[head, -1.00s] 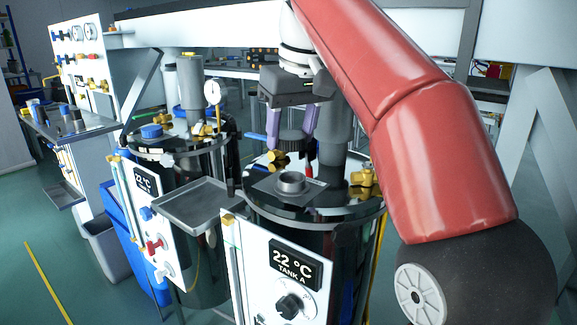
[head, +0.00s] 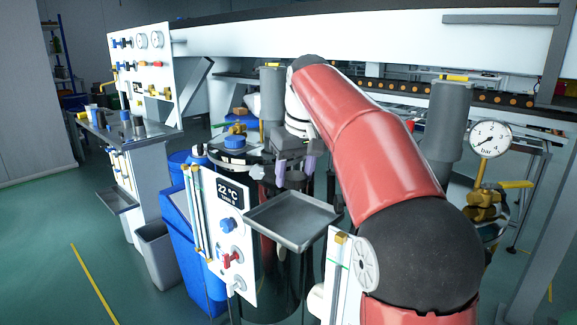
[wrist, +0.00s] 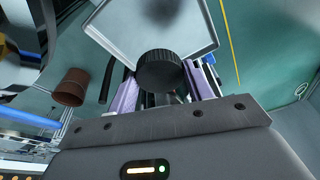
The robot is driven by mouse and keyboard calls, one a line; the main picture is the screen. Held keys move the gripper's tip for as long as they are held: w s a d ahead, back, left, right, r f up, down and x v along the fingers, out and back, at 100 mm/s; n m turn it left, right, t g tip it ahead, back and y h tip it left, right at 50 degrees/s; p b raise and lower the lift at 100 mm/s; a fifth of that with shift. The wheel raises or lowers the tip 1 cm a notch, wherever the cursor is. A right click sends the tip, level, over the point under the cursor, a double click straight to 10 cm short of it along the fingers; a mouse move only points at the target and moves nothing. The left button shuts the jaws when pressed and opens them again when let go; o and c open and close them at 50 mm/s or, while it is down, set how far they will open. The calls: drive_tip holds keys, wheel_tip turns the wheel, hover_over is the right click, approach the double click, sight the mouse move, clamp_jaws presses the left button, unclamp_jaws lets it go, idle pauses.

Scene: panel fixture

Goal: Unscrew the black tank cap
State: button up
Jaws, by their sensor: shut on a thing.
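My gripper (head: 296,170) is in the middle of the head view, fingers pointing down, above the back of a grey metal tray (head: 282,222). In the wrist view, its two purple fingers (wrist: 160,88) are shut on the black ribbed cap (wrist: 160,72). The cap is off its tank and in the air. The tray (wrist: 150,22) shows beyond the cap in the wrist view and looks empty apart from a dark shadow. In the head view the cap is too dark to make out clearly. The tank it came from is mostly hidden behind my arm.
A second tank with a blue cap (head: 236,142) and a 22 °C panel (head: 229,235) stands left of the tray. Blue bins (head: 199,250) stand left of that panel. A pressure gauge (head: 490,139) and brass valve (head: 485,205) are at the right.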

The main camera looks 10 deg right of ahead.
wheel_tip(320, 180, down, 5)
drive_tip(key=shift+r+b, duration=0.2)
drive_tip(key=shift+b, duration=0.7)
drive_tip(key=shift+f+b, duration=0.7)
drive_tip(key=shift+b, duration=0.05)
drive_tip(key=o, duration=1.1)
